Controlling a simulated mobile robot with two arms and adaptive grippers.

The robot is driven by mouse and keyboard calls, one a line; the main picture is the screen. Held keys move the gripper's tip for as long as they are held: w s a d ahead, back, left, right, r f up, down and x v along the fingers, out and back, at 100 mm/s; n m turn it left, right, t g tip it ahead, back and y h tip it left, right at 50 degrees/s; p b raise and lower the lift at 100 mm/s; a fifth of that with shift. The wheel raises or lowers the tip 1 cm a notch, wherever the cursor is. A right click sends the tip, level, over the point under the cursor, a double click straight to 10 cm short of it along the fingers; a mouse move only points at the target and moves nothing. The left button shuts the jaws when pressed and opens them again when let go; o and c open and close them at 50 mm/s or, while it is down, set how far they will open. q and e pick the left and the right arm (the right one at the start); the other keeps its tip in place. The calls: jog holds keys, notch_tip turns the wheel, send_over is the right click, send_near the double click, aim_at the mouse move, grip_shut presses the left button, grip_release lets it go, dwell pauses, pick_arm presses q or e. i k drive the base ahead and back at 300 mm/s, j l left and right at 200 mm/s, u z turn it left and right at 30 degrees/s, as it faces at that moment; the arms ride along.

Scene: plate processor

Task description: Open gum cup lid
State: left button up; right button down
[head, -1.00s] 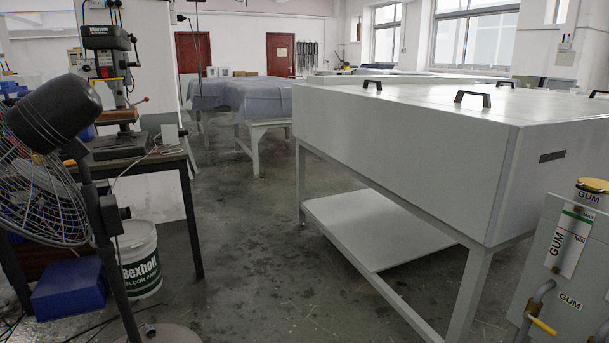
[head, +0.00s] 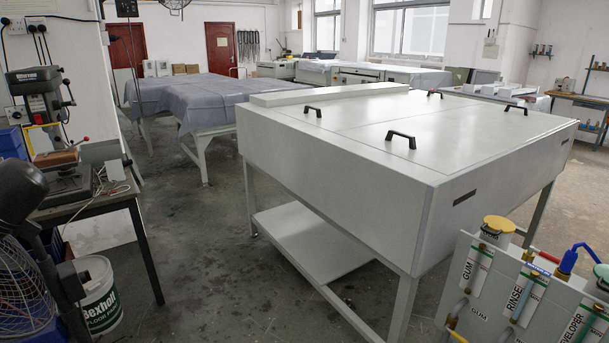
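The gum cup stands at the lower right of the head view, on a grey unit. Its yellow lid (head: 498,225) sits on top and looks closed. Below it is the gum level panel (head: 478,268), labelled GUM. Neither of my grippers is in view.
Beside the gum panel are the rinse panel (head: 519,297) and the developer panel (head: 585,325), with a blue fitting (head: 569,260) and a green lid. A large grey table-like machine (head: 330,170) fills the middle. Open floor (head: 215,260) lies left of it; a fan and paint bucket (head: 98,295) stand lower left.

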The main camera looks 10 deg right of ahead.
aim_at(500, 223)
jog(key=z, duration=1.45)
